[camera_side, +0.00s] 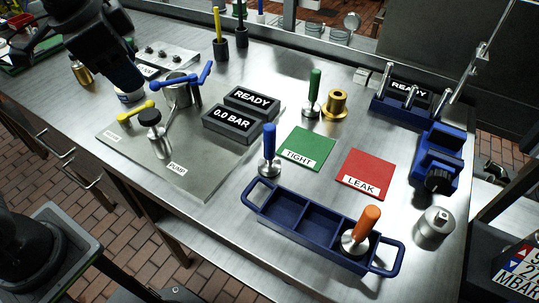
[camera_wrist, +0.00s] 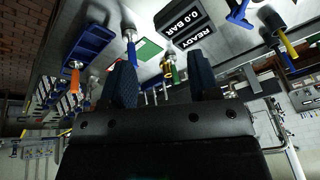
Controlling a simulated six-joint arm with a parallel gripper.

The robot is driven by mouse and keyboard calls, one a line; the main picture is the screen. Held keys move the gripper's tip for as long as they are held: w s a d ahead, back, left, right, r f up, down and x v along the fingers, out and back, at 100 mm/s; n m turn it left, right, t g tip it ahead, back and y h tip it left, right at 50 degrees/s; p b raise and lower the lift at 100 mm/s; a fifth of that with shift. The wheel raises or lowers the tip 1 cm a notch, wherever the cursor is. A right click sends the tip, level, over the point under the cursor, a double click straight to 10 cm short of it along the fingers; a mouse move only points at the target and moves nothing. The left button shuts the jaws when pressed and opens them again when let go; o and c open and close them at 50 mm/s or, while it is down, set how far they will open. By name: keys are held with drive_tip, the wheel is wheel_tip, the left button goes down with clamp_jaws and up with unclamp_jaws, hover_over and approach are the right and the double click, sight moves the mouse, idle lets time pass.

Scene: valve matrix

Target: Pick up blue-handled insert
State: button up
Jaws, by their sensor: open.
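The blue-handled insert (camera_side: 269,146) stands upright on the metal table, just behind the blue tray and left of the green TIGHT mat (camera_side: 304,148). It also shows in the wrist view (camera_wrist: 131,52), just beyond my left finger. My gripper (camera_wrist: 161,61) is open with nothing between its fingers. In the side view my dark wrist is at the upper left, above the valve plate and well away from the insert. The fingertips are hard to make out there.
The blue tray (camera_side: 253,193) holds an orange-handled insert (camera_side: 360,228) in its right compartment. A green-handled insert (camera_side: 313,95) and a brass fitting (camera_side: 335,105) stand behind the TIGHT mat. The red LEAK mat (camera_side: 366,173) is empty. The valve plate (camera_side: 190,183) carries blue and yellow levers.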

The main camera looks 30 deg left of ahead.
drive_tip(key=w+d+m+g, duration=0.2)
drive_tip(key=w+d+m, duration=0.4)
drive_tip(key=w+d, duration=0.2)
drive_tip(key=m+g, duration=0.2)
drive_tip(key=m, duration=0.4)
hover_over(270, 126)
wheel_tip(270, 126, down, 3)
drive_tip(key=shift+y, duration=0.3)
wheel_tip(270, 126, down, 13)
drive_tip(key=shift+f, duration=0.1)
clamp_jaws()
